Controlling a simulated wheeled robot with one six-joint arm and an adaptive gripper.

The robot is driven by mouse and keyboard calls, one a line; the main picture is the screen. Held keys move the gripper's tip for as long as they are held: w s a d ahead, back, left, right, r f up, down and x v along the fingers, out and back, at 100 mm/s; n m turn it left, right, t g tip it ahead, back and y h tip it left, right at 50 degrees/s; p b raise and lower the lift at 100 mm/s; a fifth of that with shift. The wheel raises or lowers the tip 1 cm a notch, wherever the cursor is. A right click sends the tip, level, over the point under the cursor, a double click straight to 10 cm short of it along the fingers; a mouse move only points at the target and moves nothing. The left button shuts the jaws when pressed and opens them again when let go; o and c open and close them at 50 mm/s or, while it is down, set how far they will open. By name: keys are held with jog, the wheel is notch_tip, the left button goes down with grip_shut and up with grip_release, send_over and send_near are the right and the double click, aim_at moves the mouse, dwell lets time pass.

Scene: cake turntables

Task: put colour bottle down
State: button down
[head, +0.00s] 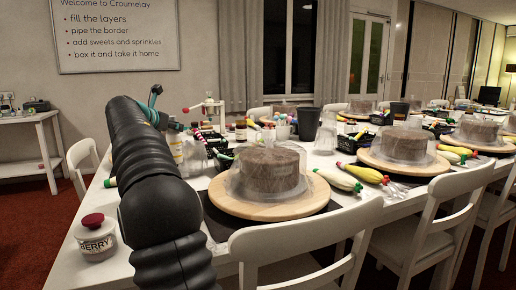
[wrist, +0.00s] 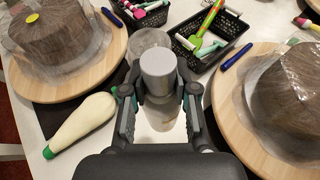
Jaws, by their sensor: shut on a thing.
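The colour bottle (wrist: 158,68) shows in the wrist view with a round grey cap on top and a paler body below. My gripper (wrist: 158,92) is shut on it, one finger on each side. The bottle looks upright from above. I cannot tell whether its base touches the table. In the head view my dark arm reaches over the near left of the table, and I cannot make out the bottle in the jaws there.
Cakes under clear film stand on wooden turntables (wrist: 108,68) on both sides of the bottle. A white piping bag (wrist: 85,122) lies to its left. Black baskets (wrist: 228,32) stand behind. A berry jar (head: 95,240) stands at the table's near left. Chairs (head: 300,245) line the front.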

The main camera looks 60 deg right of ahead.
jog(key=shift+t, duration=0.4)
jog(key=shift+w+d+f+b, duration=0.2)
jog(key=shift+w+d+f, duration=0.2)
jog(key=shift+f, duration=1.3)
jog(key=shift+w+d+f+b, duration=0.3)
jog(key=shift+w+f, duration=0.15)
jog(key=shift+f, duration=1.3)
jog(key=shift+w+d+f+b, duration=0.15)
jog(key=shift+w+d+f, duration=0.25)
jog(key=shift+f, duration=1.45)
jog(key=c, duration=0.9)
grip_release()
send_near(176, 154)
jog(key=w, duration=0.1)
jog(key=w+d, duration=0.1)
jog(key=w+f, duration=0.1)
jog(key=w, duration=0.1)
jog(key=shift+d+b, duration=0.3)
